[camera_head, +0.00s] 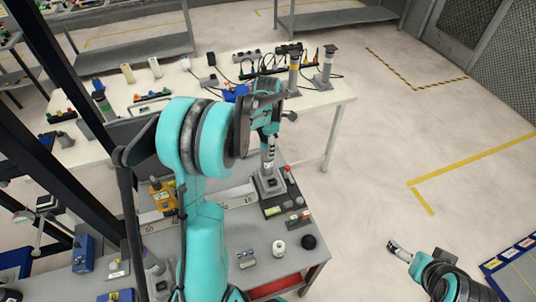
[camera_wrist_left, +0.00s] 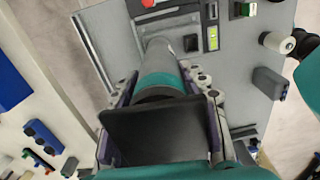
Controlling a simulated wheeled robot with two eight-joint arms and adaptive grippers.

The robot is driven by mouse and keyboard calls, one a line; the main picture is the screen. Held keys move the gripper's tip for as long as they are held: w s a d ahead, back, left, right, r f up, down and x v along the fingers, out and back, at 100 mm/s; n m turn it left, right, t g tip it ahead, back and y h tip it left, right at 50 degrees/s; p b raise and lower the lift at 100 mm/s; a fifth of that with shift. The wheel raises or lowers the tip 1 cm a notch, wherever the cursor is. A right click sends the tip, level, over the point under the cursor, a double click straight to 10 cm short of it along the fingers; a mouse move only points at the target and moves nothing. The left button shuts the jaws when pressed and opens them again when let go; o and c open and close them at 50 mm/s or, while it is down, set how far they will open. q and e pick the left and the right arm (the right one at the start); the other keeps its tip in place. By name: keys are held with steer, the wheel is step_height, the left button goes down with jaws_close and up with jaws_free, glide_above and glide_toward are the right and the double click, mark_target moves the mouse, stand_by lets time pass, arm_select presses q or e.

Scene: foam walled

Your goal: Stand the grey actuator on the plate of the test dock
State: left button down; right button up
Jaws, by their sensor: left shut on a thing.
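My left gripper (camera_head: 266,128) is shut on the grey actuator (camera_head: 268,156) and holds it roughly upright above the test dock (camera_head: 283,203). In the left wrist view the gripper (camera_wrist_left: 160,95) has a finger on each side of the actuator (camera_wrist_left: 156,52), whose grey shaft points to the dock's plate. The dock (camera_wrist_left: 232,55) also shows there, with its red button and small green display. I cannot tell whether the actuator's lower end touches the plate. My right gripper (camera_head: 398,250) is at the lower right, away from the bench and apparently empty; its finger opening is unclear.
A white cylinder (camera_head: 279,247) and a black knob (camera_head: 309,242) stand on the grey bench in front of the dock. A yellow device (camera_head: 162,195) is to the left. A white table (camera_head: 335,97) with several tools and cables stands behind.

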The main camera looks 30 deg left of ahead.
mark_target(270, 164)
arm_select(q)
step_height(270, 164, down, 4)
steer(key=shift+f+b, duration=0.1)
steer(key=shift+b, duration=0.3)
steer(key=c, duration=0.8)
jaws_free()
